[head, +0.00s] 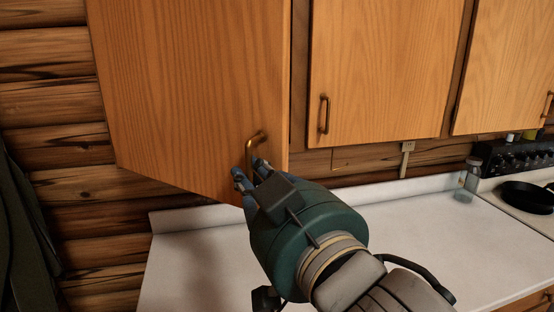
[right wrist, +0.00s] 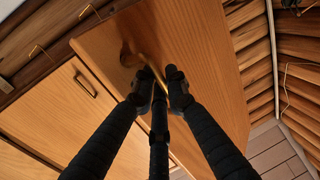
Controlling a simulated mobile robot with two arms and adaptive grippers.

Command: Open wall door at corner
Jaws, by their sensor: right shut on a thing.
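The wall door at the corner (head: 195,80) is a tall orange-brown wooden cabinet door at the upper left of the head view. In the right wrist view the door (right wrist: 205,45) fills the middle. Its curved brass handle (head: 257,140) is near its lower right corner. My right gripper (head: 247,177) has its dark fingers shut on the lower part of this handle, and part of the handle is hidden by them. The handle (right wrist: 181,92) also shows between the fingertips in the right wrist view. I cannot tell whether the door is ajar. My left gripper is not in view.
A second wall door (head: 385,70) with its own handle (head: 324,114) is to the right. A white counter (head: 195,265) lies below. A glass jar (head: 466,182) and a black pan (head: 527,197) are at the right. Log walls (head: 50,110) are at the left.

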